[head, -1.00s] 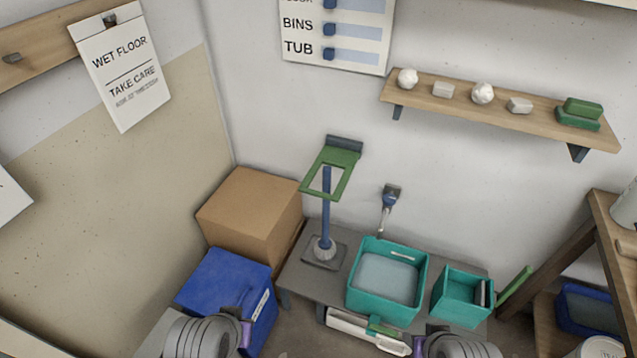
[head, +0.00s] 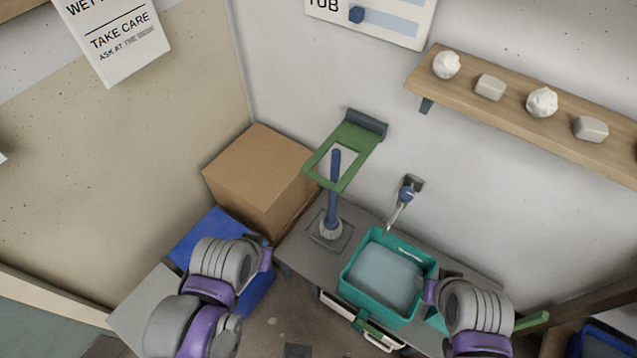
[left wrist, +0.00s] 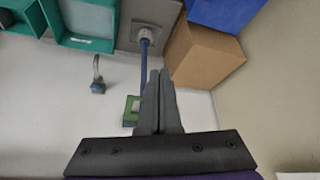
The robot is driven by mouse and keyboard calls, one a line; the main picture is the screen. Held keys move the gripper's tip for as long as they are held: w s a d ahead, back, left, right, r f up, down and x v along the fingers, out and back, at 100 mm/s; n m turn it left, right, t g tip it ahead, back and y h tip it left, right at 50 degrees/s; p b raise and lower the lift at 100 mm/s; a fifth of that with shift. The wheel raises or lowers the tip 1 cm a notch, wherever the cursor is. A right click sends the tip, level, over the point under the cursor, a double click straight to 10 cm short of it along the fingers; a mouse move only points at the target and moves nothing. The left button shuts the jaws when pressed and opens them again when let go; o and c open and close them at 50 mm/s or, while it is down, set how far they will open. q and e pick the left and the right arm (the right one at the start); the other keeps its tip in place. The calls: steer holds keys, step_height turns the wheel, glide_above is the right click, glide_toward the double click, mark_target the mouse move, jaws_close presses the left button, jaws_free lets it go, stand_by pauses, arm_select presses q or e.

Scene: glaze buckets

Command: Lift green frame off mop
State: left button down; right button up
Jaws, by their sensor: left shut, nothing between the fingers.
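The green frame (head: 358,137) slopes out from a dark bracket (head: 366,123) on the wall. The mop's blue handle (head: 333,205) stands upright, and its top shows within the frame's opening. The mop's pale head (head: 330,231) rests on a grey plate. In the left wrist view, part of the green frame (left wrist: 131,113) and the blue handle (left wrist: 144,62) show just left of my left gripper (left wrist: 158,73). Its fingers are shut and empty. In the head view my left wrist is low at the left, apart from the mop. My right wrist is at lower right; its fingers are hidden.
A teal tub (head: 375,308) of pale water stands right of the mop, near my right wrist. A cardboard box (head: 258,180) and a blue bin (head: 210,234) are on the left. A tap (head: 405,195) is on the wall. A wooden shelf (head: 515,95) juts out at upper right.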

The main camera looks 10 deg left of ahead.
arm_select(q)
steer(key=shift+s, duration=0.1)
arm_select(e)
steer(key=shift+s, duration=0.1)
arm_select(q)
steer(key=shift+f, duration=0.1)
steer(key=w+d+f+n+t+h+b, duration=0.2)
steer(key=w+d+f+n+h+b, duration=0.25)
steer(key=w+f+n+b, duration=0.6)
steer(key=w+a+f+n+t+b, duration=0.1)
steer(key=w+f+n+t+b, duration=0.1)
steer(key=n, duration=0.8)
steer(key=w+a+f+n+t+b, duration=0.2)
steer(key=w+n, duration=0.4)
steer(key=n, duration=0.5)
steer(key=t+h+b, duration=0.1)
steer(key=b, duration=0.1)
steer(key=shift+w+f+t+b, duration=0.2)
steer(key=shift+f+t+b, duration=0.15)
steer(key=shift+t, duration=0.05)
arm_select(e)
step_height(320, 180, down, 19)
steer(key=s, duration=0.1)
steer(key=shift+s+f+g, duration=0.15)
steer(key=shift+s+g, duration=0.2)
steer(key=shift+g, duration=0.05)
arm_select(q)
steer(key=shift+d, duration=0.1)
